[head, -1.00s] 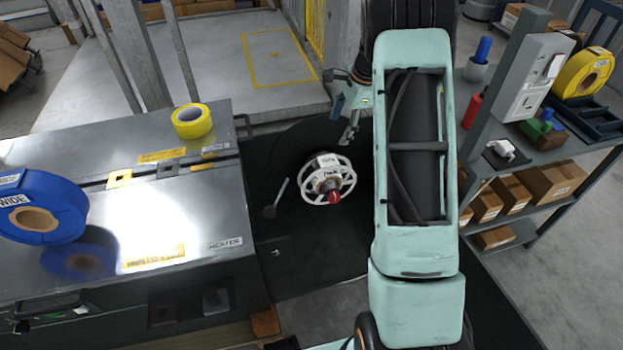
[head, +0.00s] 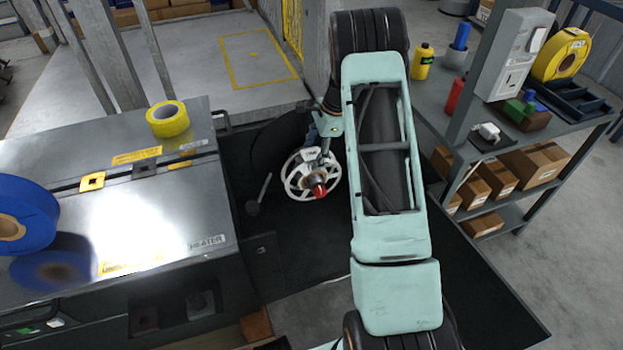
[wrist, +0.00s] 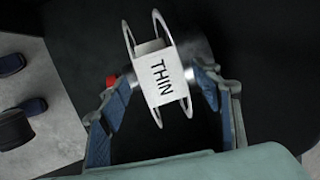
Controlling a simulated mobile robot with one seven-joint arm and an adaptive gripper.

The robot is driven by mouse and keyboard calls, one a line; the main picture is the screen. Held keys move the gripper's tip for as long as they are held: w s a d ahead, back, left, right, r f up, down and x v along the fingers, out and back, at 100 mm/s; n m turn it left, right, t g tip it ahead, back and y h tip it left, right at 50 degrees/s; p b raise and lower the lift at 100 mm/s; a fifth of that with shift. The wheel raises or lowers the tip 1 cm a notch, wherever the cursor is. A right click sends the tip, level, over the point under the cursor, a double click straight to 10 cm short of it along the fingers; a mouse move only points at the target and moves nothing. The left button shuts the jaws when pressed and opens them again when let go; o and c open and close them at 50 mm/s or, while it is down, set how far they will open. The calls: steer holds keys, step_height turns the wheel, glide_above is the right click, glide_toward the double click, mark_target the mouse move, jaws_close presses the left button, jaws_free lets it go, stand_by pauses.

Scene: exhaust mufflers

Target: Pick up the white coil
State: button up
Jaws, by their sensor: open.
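The white coil (head: 300,180) is a spool with spoked rims and a red tip on its hub, held on a dark machine between the metal cabinet and the shelf. In the head view my gripper (head: 327,137) is at the coil's upper right edge, partly hidden by my arm.
A metal cabinet (head: 150,215) on the left bears a yellow roll (head: 168,119) and a blue roll (head: 27,212). A grey shelf (head: 470,135) on the right holds boxes, bottles and another yellow roll (head: 562,54). A small lever (head: 258,195) stands just left of the coil.

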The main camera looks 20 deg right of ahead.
steer(key=shift+a+f, duration=0.1)
steer(key=shift+f, duration=0.35)
steer(key=shift+w+r, duration=0.1)
steer(key=c, duration=1.4)
steer(key=shift+r, duration=0.15)
